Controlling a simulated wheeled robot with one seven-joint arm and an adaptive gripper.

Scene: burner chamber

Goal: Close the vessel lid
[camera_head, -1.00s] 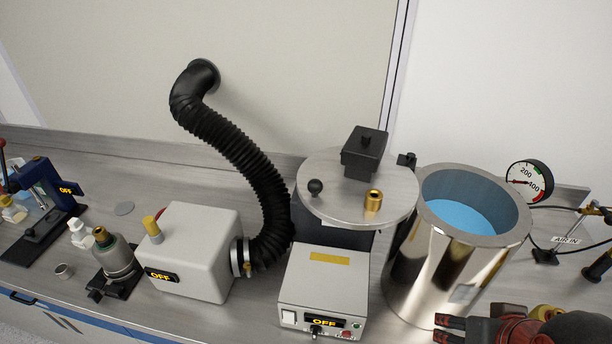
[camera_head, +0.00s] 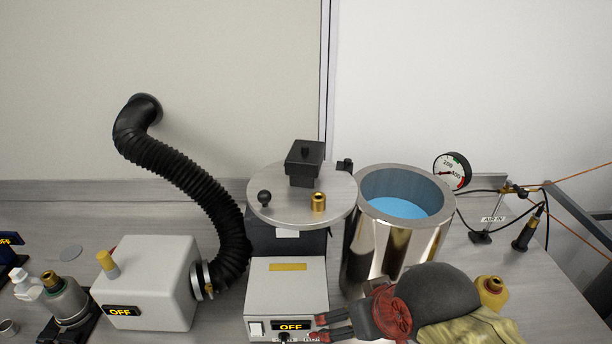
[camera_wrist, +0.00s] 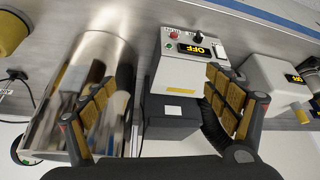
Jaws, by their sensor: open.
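The vessel (camera_head: 398,235) is a shiny metal cylinder, open at the top, with blue inside. Its round grey lid (camera_head: 285,208) is swung out to the left of the vessel, level, above a grey control box. The lid carries a black block, a brass fitting (camera_head: 318,202) and a black ball knob (camera_head: 264,197). My gripper (camera_head: 322,327) is open and empty, low in front of the vessel and pointing left at the control box. In the wrist view my gripper's fingers (camera_wrist: 165,105) are spread wide, with the vessel (camera_wrist: 85,85) at the left finger.
The control box (camera_head: 287,295) reads OFF and stands below the lid. A white box (camera_head: 148,285) with a black corrugated hose (camera_head: 190,175) stands to its left. A pressure gauge (camera_head: 453,170) and cables are behind the vessel at right.

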